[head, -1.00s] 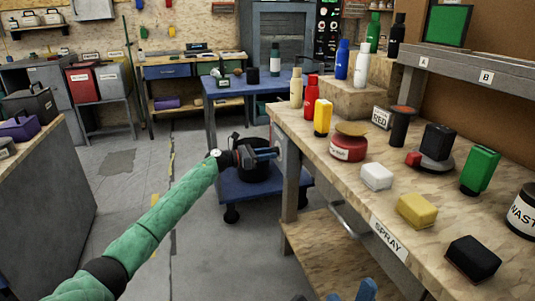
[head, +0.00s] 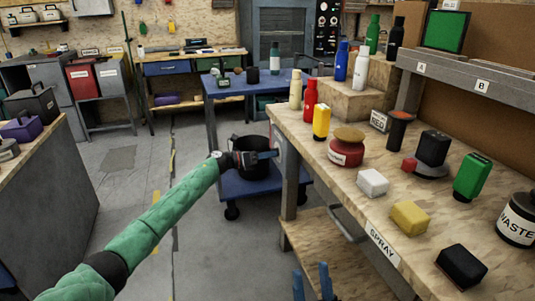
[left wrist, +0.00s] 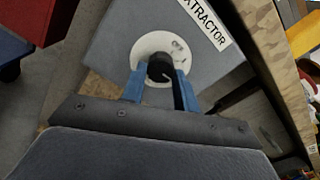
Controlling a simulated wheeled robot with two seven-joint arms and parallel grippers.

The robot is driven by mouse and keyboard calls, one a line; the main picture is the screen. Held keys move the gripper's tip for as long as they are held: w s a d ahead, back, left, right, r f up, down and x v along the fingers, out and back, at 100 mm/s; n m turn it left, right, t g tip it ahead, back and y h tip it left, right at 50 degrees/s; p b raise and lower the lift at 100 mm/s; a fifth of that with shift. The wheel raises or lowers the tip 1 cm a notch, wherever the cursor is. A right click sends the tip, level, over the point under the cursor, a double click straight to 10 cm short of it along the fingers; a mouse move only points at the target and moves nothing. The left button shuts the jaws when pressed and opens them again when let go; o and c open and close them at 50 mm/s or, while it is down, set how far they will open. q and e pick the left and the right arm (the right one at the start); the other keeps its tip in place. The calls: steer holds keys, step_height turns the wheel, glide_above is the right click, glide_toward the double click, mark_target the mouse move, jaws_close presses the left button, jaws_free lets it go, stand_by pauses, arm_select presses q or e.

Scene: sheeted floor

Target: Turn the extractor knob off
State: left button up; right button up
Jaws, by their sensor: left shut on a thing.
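The extractor knob (left wrist: 160,68) is black and sits on a round white dial (left wrist: 150,45) in the left wrist view. The dial is on a grey box (left wrist: 118,35) with an EXTRACTOR label (left wrist: 207,22). My left gripper (left wrist: 160,85) has its blue fingers on both sides of the knob and is shut on it. In the head view my left gripper (head: 268,155) is at the bench's left end, by the grey box (head: 278,142); the knob is hidden there. My right gripper (head: 312,283) shows at the bottom edge, its blue fingers apart with nothing between them.
The wooden bench (head: 345,205) carries bottles, a red tin (head: 346,150), sponges and a WASTE bin (head: 517,220). A lower shelf (head: 325,250) lies under it. A blue cart (head: 250,187) with a black bucket stands behind my left gripper. The floor at left is clear.

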steer(key=w+a+f+g+h+p, duration=0.1)
steer(key=w+a+f+g+h, duration=0.35)
steer(key=f, duration=1.05)
steer(key=w+d+f+g+y+p, duration=0.15)
steer(key=f+g, duration=0.55)
steer(key=f, duration=0.9)
steer(key=s+f+g+h+p, duration=0.1)
steer(key=s+f+g, duration=0.2)
steer(key=s+f, duration=0.35)
steer(key=s+d+f+m+g+p, duration=0.1)
steer(key=s+f+g, duration=0.25)
steer(key=f, duration=0.65)
steer(key=s+f+g+h+p, duration=0.1)
steer(key=s+f+g, duration=0.2)
steer(key=s+f, duration=0.35)
arm_select(q)
steer(key=shift+a+r+n+p, duration=0.15)
steer(key=shift+n+p, duration=1.8)
steer(key=shift+n, duration=2.45)
steer(key=shift+d+r+n+p, duration=0.15)
steer(key=shift+n+p, duration=1.8)
steer(key=shift+n, duration=2.45)
arm_select(e)
step_height(320, 180, up, 10)
steer(key=w+g, duration=0.1)
steer(key=w, duration=0.1)
steer(key=shift+w, duration=0.4)
arm_select(q)
steer(key=shift+a, duration=0.1)
